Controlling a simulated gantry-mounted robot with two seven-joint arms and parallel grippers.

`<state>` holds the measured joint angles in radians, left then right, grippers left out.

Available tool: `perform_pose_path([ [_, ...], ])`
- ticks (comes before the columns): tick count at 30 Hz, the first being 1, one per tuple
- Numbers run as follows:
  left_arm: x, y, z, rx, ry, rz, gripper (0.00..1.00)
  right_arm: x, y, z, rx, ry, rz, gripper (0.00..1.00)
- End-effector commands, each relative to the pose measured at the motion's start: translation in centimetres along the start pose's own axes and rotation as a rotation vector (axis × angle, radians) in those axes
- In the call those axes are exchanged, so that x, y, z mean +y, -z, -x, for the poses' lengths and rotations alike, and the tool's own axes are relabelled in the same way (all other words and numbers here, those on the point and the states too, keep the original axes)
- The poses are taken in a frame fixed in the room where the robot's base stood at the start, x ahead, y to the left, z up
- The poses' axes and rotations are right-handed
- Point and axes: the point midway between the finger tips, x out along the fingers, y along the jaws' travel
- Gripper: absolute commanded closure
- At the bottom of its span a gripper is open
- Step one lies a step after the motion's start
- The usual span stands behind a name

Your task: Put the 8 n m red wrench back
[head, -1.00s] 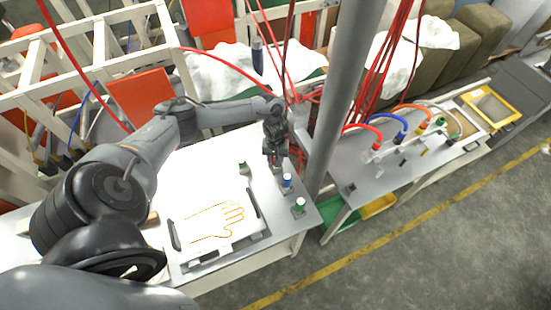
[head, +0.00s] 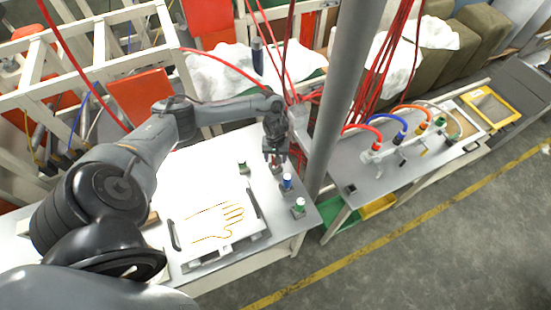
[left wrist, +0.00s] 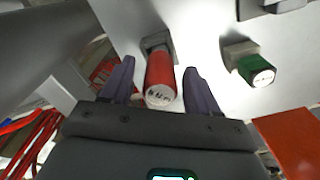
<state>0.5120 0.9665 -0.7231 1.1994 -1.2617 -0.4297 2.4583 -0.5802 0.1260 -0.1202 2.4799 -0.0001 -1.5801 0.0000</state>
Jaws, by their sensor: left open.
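The red wrench (left wrist: 160,78) is a red cylinder with a pale, marked end. It stands at a small grey holder (left wrist: 156,42) on the light metal table in the left wrist view. My left gripper (left wrist: 158,64) is open, with one dark finger on each side of the red wrench. Gaps show between the fingers and the wrench. In the head view, my left gripper (head: 275,155) is low over the table's far right part and largely hides the red wrench. The mark on the wrench's end is too small to read. My right gripper is not in view.
A green wrench (left wrist: 255,68) stands beside the red one. Blue-topped (head: 287,181) and green-topped (head: 299,205) ones stand nearer the table's right edge. A white board (head: 212,225) with a glove outline lies in front. A grey pole (head: 340,90) rises just right of the gripper.

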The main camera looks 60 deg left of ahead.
Motion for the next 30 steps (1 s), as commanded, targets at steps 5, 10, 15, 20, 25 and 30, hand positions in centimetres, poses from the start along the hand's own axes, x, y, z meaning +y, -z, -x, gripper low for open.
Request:
perform_pose_path([
  [5, 0.0, 0.1, 3.4, 0.003, -0.002, -0.002, 0.4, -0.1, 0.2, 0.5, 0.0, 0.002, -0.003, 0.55],
  [10, 0.0, 0.1, 6.4, 0.003, -0.001, -0.002, 0.4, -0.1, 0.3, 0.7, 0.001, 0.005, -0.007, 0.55],
  [15, 0.0, 0.1, 9.2, 0.004, 0.0, -0.002, 0.4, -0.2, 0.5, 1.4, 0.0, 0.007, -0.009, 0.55],
  [20, 0.0, 0.1, 10.3, 0.002, 0.0, -0.001, 0.4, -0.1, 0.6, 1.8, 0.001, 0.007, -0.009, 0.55],
  [25, 0.0, 0.0, 10.6, 0.001, 0.001, 0.0, 0.4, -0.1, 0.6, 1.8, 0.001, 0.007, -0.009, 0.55],
  [30, 0.0, 0.0, 10.6, 0.001, 0.001, 0.0, 0.4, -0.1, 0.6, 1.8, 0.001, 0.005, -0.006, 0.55],
])
